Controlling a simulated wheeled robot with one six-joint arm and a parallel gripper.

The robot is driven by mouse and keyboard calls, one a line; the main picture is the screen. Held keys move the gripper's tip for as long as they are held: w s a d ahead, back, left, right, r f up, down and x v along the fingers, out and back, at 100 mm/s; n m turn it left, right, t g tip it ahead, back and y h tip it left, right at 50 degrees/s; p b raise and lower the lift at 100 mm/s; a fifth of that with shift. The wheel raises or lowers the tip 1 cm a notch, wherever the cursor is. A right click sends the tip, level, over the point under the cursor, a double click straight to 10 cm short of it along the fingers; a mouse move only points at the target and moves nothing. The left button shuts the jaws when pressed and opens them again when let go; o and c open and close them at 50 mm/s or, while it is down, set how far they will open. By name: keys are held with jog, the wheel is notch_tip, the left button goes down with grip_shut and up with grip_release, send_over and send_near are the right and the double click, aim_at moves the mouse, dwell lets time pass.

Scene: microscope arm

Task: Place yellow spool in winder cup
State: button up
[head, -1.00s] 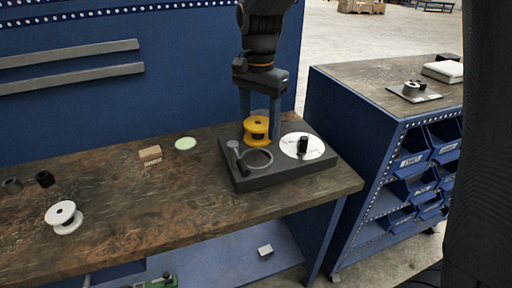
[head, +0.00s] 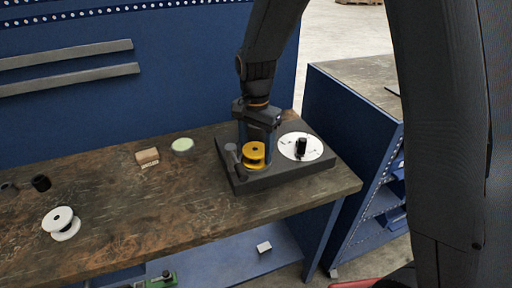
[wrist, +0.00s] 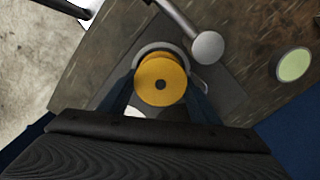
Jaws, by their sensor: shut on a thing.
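The yellow spool (head: 254,153) is upright over the winder cup on the dark winder base (head: 285,179). My gripper (head: 257,150) is shut on the spool from above, with a finger on each side. In the wrist view the spool (wrist: 161,80) sits between my fingers, and the pale rim of the winder cup (wrist: 203,80) shows around and beyond it. The spool's lower part is hidden, so I cannot tell whether it touches the cup floor. A lever with a round grey knob (wrist: 208,47) stands beside the cup.
A white disc with a black knob (head: 301,147) is on the right of the base. The bench middle is clear.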

aim_at(256, 148)
jog(key=o, duration=1.1)
jog(key=shift+f, duration=0.1)
jog(key=shift+c, duration=0.2)
notch_tip(256, 148, up, 12)
jog(key=b, duration=0.3)
jog(key=s+d+f+n, duration=0.8)
jog(key=s+d+f, duration=0.4)
jog(key=s+d, duration=0.2)
jog(key=shift+s+d+t, duration=0.3)
jog(key=shift+s+t, duration=0.1)
jog(key=shift+s, duration=0.4)
